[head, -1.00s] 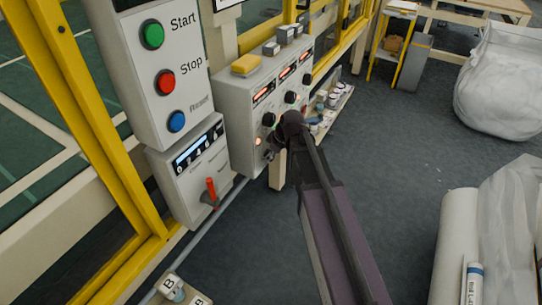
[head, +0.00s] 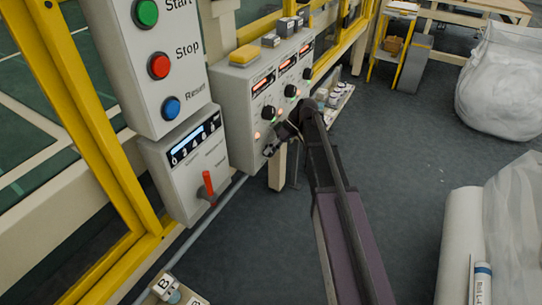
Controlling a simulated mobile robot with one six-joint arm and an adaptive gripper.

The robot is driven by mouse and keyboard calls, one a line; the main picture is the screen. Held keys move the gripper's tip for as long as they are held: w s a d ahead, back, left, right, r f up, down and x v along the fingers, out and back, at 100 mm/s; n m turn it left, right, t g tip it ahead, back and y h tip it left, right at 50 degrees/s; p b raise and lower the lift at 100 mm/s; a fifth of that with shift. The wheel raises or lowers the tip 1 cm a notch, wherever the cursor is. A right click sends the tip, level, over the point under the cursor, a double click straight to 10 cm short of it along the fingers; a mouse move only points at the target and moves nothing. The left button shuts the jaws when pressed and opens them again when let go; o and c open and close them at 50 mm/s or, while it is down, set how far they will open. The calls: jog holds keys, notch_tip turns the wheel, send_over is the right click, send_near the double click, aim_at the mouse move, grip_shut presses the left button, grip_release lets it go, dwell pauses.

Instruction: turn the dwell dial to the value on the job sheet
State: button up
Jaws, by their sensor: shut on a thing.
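A grey control panel (head: 232,112) stands left of centre with three lit red displays, black dials below them and small lamps. The nearest dial (head: 268,112) and the middle dial (head: 290,91) show; the lettering is too small to read, so I cannot tell which is the dwell dial. My gripper (head: 268,150) is at the panel's lower front, below the nearest dial. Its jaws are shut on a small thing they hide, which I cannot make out. My arm comes in from the lower right. No readable job sheet shows.
A box with Start, Stop and Reset buttons (head: 158,66) and a red-handled switch box (head: 185,165) stand left of the panel. A yellow block (head: 244,54) lies on top of the panel. Wrapped rolls (head: 460,245) stand at the lower right. The grey floor between is clear.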

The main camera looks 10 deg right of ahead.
jog(key=shift+f+g+y+b, duration=0.15)
jog(key=shift+g+y+b, duration=0.15)
jog(key=shift+g+b, duration=0.15)
dwell(0.3)
jog(key=o, duration=1.1)
jog(key=shift+o, duration=0.2)
jog(key=shift+r+p, duration=0.25)
jog(key=shift+p, duration=0.1)
